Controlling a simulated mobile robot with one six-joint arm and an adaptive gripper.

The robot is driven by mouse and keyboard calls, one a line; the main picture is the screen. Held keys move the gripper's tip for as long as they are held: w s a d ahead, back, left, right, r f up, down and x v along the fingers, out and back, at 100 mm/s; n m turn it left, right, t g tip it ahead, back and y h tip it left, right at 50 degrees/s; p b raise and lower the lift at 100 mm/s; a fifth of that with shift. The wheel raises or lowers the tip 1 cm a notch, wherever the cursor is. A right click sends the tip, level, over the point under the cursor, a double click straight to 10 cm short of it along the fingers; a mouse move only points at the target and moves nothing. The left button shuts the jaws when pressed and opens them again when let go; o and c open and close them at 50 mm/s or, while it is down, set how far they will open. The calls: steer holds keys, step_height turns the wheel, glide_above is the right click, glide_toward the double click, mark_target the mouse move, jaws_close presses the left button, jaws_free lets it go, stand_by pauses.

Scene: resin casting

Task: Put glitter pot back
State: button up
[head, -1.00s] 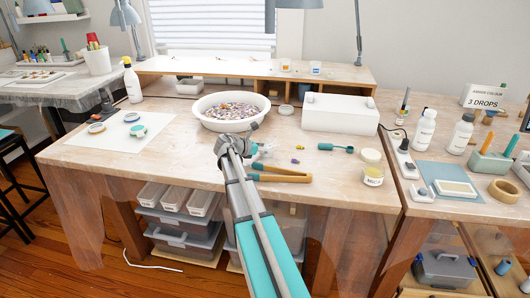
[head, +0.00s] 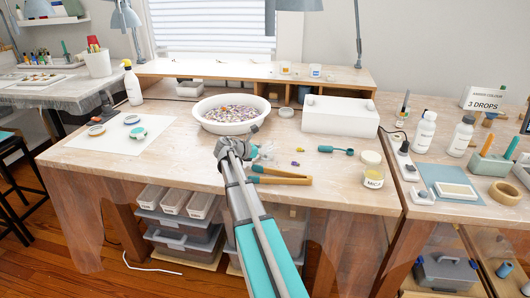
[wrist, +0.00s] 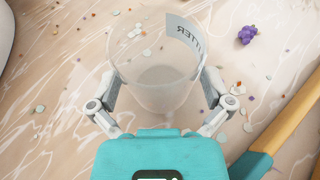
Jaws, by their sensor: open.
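The glitter pot (wrist: 160,78) is a clear, see-through cup with a white label, partly readable as "TTER", at the top right of its wall in the wrist view. It looks empty, with its mouth towards the camera. My gripper (wrist: 160,88) is open, with one finger on each side of the pot. I cannot tell whether either finger touches it.
Wooden tongs (head: 283,178) lie close to the right of my gripper. The white bowl (head: 229,127) of coloured bits stands behind. A purple cluster (wrist: 246,33) and loose flakes lie around the pot. A white box (head: 340,117) and a labelled jar (head: 373,178) stand right. A wooden shelf (head: 330,78) runs along the back.

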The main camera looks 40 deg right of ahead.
steer(key=shift+r, duration=0.15)
steer(key=shift+a+r+p, duration=0.15)
steer(key=shift+a+p, duration=0.1)
steer(key=shift+p, duration=0.05)
steer(key=p+v, duration=0.4)
steer(key=v, duration=0.7)
steer(key=shift+a, duration=0.25)
stand_by(1.0)
